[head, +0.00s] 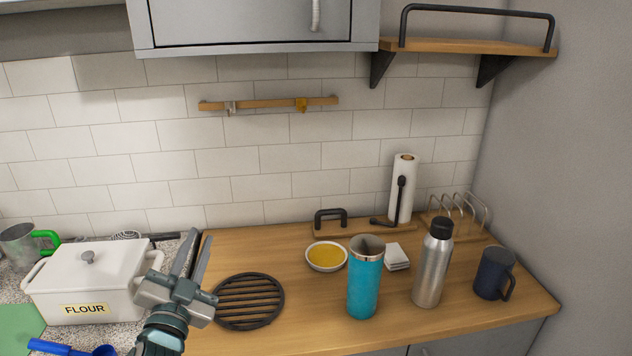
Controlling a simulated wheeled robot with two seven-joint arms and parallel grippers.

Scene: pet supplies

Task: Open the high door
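The high door (250,20) is the grey front of the wall cabinet at the top of the head view. It looks shut, and its upper part is cut off by the picture edge. A pale vertical handle (316,15) sits near its right side; only the handle's lower end shows. My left gripper (199,238) is over the counter at lower left, between the flour box and the black trivet. Its two fingers point upward with a gap between them and nothing held. It is well below and left of the handle. My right gripper is not in view.
A wooden shelf with a black rail (480,46) juts out right of the cabinet. A rail (268,104) hangs on the tiles below. The counter holds a white flour box (88,285), trivet (248,301), teal tumbler (365,285), steel bottle (433,270) and dark mug (492,273).

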